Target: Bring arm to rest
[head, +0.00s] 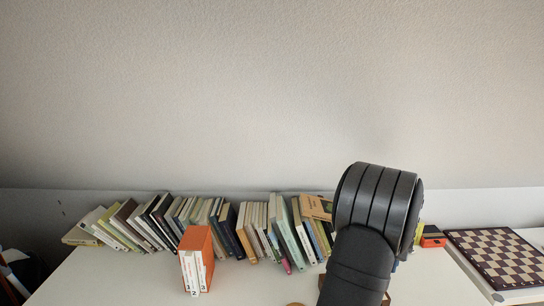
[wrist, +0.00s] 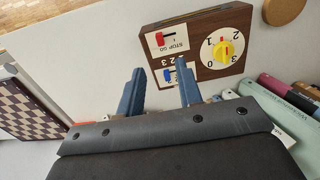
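My gripper (wrist: 161,92) shows in the wrist view as two blue fingers standing apart with nothing between them. They point toward a brown wooden box (wrist: 212,22) with a yellow dial, a red switch and a blue switch. I cannot tell whether the fingertips touch the box or are only in front of it. In the head view my dark arm rises at the lower right, and the gripper itself is hidden.
A row of leaning books (head: 150,222) lines the wall. An orange-and-white book box (head: 196,258) stands in front. A chessboard (head: 497,257) lies at the right. A round wooden piece (wrist: 283,10) is near the wooden box. The white tabletop is clear at front left.

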